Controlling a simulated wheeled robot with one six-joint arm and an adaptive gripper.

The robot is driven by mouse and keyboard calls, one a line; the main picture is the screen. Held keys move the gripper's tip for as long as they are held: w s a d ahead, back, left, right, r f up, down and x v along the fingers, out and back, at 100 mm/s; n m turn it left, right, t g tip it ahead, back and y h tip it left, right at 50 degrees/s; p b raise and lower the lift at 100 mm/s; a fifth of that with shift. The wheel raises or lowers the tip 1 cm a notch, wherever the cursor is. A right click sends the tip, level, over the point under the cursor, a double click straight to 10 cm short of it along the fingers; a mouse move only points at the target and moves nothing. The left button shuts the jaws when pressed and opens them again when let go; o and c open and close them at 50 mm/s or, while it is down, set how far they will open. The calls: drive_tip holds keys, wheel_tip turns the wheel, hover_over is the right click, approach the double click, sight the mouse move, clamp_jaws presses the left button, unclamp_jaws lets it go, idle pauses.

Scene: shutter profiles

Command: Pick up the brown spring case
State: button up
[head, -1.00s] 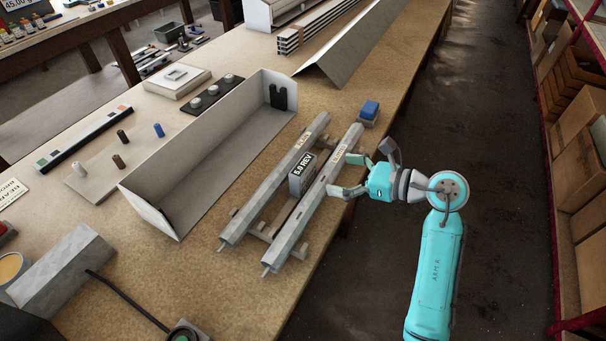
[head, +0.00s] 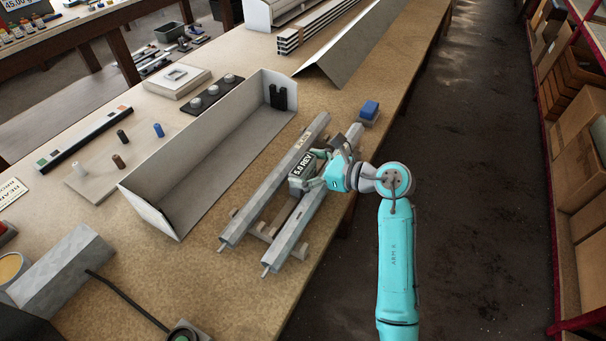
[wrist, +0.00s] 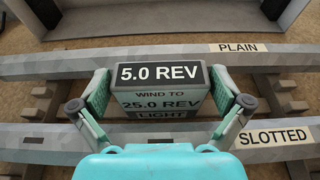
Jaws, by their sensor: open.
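My gripper (head: 322,168) is open over the two rails in the head view. In the wrist view its fingers (wrist: 162,108) stand on either side of a grey box with a display (wrist: 160,74) reading "5.0 REV", with "WIND TO 25.0 REV" and "LIGHT" below. I cannot tell whether the fingers touch it. This box (head: 302,170) sits between the rails in the head view, partly hidden by my gripper. It looks grey, not brown.
The rail marked "PLAIN" (wrist: 130,63) lies beyond the box, and the rail marked "SLOTTED" (wrist: 265,140) lies nearer. A long open grey housing (head: 215,150) stands left of the rails. The aisle at right is clear.

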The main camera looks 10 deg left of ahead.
drive_tip(key=shift+w+a+f, duration=0.1)
drive_tip(key=shift+a, duration=0.15)
drive_tip(key=c, duration=1)
